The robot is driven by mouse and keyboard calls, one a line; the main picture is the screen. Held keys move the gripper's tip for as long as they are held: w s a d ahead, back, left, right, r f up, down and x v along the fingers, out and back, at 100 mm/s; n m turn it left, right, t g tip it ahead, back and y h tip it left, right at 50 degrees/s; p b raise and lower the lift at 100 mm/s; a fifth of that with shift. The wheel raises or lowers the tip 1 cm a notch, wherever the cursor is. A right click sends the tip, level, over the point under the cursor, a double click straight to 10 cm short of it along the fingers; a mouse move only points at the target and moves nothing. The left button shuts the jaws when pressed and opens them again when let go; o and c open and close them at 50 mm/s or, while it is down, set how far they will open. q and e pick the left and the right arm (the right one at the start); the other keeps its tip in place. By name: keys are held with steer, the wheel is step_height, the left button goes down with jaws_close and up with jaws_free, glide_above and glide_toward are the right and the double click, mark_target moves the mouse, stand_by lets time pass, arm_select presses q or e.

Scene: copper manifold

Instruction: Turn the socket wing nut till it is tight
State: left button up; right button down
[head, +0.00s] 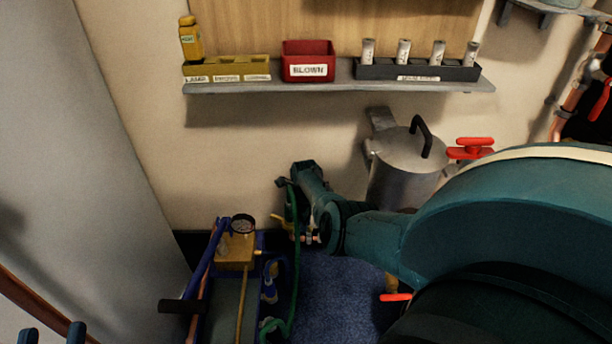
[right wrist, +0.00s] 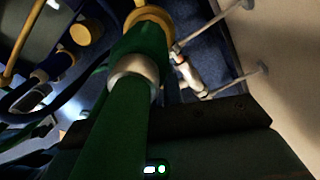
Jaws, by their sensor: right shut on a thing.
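A small brass-yellow piece (head: 282,223), which I take for the socket wing nut, shows beside my right gripper (head: 306,236) in the head view. My right gripper is shut on it, though the contact is largely hidden. In the right wrist view a green body with a silver ring (right wrist: 133,75) stretches forward from the bottom, and a brass collar (right wrist: 150,18) sits at its far end. I cannot tell how tight the nut is. My left gripper (head: 52,335) is open and empty at the bottom left edge.
A blue cart with a yellow block (head: 236,252) and gauge stands left of the right gripper, with a green hose (head: 296,275) beside it. A metal pot (head: 402,180) stands close behind my right arm. A shelf (head: 340,86) holds a red BLOWN bin (head: 307,62).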

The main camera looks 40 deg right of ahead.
arm_select(q)
steer(key=shift+s+a+f+p, duration=0.1)
steer(key=shift+a+p, duration=0.2)
steer(key=shift+a, duration=0.4)
arm_select(e)
steer(key=shift+s+a+m, duration=0.1)
steer(key=shift+a+m, duration=0.3)
steer(key=shift+m, duration=0.65)
steer(key=shift+s+a+m, duration=0.1)
steer(key=shift+a+m, duration=0.35)
steer(key=shift+m, duration=0.55)
steer(key=shift+a+m, duration=0.4)
steer(key=shift+m, duration=0.65)
steer(key=c, duration=1.5)
jaws_free()
